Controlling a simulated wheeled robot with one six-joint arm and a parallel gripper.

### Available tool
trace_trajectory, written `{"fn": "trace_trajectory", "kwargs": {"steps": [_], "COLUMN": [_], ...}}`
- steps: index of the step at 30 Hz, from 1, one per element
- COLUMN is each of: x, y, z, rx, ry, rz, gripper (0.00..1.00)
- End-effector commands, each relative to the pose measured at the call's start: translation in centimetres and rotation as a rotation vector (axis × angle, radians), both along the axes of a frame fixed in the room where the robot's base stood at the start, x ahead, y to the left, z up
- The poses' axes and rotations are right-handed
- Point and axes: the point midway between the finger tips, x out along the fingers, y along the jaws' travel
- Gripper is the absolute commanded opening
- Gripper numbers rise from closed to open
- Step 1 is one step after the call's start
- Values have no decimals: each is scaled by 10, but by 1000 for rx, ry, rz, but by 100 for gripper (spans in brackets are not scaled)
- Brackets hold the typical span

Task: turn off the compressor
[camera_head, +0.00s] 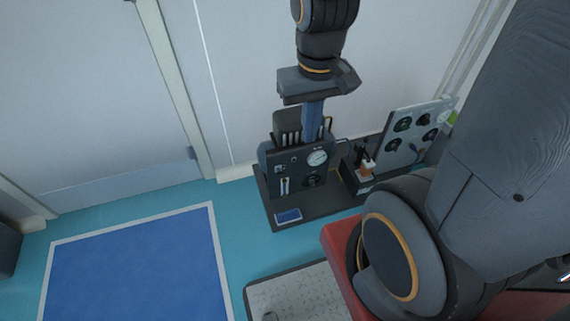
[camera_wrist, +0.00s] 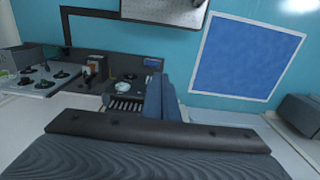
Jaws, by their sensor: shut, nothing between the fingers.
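A dark box-shaped unit (camera_head: 296,178), which looks like the compressor, stands on a black base against the white wall. Its front panel has a round white gauge (camera_head: 317,157), a dark round knob (camera_head: 315,180) below it and small controls at the left. Which of these is the power switch is too small to tell. In the wrist view the gauge (camera_wrist: 122,85) shows left of my fingers. My gripper (camera_head: 311,128) is shut and empty, pointing down over the top of the unit. Its blue fingers (camera_wrist: 161,92) hide part of the unit; contact cannot be told.
A pale panel with several black dials (camera_head: 408,135) stands right of the unit, with a small orange-and-white item (camera_head: 367,169) between. A perforated metal board (camera_head: 295,296) is in front. A blue floor mat (camera_head: 135,275) lies left. My arm covers the right.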

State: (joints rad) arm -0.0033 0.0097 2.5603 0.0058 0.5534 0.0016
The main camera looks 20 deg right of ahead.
Motion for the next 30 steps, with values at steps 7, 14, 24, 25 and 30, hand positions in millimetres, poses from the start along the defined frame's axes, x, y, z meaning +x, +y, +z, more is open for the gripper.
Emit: {"fn": "trace_trajectory", "kwargs": {"steps": [7,14,24,25,30], "x": [11,85,204,211,234], "y": [-1,-8,-9,-9,-8], "z": [-11,-92,-258,-269,-310], "rx": [-3,-18,-17,-16,-7], "ry": [-6,-64,-190,-199,-232], "rz": [-1,-5,-1,0,2], "gripper": [0,0,0,0,0]}}
